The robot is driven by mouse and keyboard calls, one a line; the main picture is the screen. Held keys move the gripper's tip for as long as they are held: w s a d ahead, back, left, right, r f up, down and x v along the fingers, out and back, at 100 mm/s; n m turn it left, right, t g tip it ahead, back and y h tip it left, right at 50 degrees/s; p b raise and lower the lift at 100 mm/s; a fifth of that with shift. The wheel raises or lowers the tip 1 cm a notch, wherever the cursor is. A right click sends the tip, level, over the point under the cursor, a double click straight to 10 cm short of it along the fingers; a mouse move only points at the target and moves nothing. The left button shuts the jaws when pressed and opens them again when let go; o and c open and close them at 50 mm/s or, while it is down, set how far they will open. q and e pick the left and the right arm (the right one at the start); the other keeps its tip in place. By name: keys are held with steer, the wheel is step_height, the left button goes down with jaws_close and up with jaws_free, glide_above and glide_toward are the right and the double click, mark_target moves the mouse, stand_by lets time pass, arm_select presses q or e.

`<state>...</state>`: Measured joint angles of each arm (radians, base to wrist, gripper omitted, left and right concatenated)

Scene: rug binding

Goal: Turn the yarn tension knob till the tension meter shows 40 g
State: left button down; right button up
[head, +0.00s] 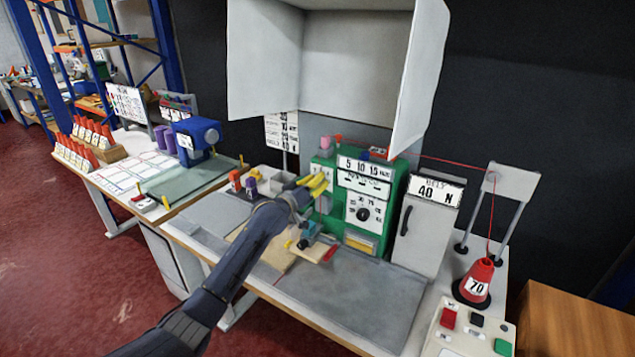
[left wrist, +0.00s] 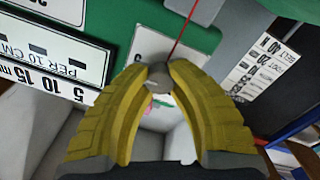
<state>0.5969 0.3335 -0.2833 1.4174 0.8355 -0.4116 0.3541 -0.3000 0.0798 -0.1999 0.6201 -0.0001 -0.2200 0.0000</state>
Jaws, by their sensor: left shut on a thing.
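My left gripper (head: 318,184) reaches the left side of the green machine (head: 388,178). In the left wrist view, its yellow fingers (left wrist: 158,74) are shut on a small grey knob (left wrist: 158,80) at their tips. Just past the knob is a white plate (left wrist: 150,44) on the green face; the fingers cover part of it and I cannot read a tension value there. A red yarn (left wrist: 184,34) runs up from near the knob. The knob's pointer, if any, is hidden. My right gripper is in neither view.
The machine has a stitch panel (head: 364,168) and a round dial (head: 363,214). A white box reading 40 N (head: 434,190) stands to its right, then a red cone marked 70 (head: 476,282). The grey mat (head: 350,298) in front is clear.

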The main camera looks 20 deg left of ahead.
arm_select(q)
steer(key=shift+f, duration=0.1)
steer(key=shift+f+m, duration=0.1)
steer(key=shift+m, duration=1.4)
steer(key=c, duration=1.1)
jaws_free()
steer(key=v, duration=1.2)
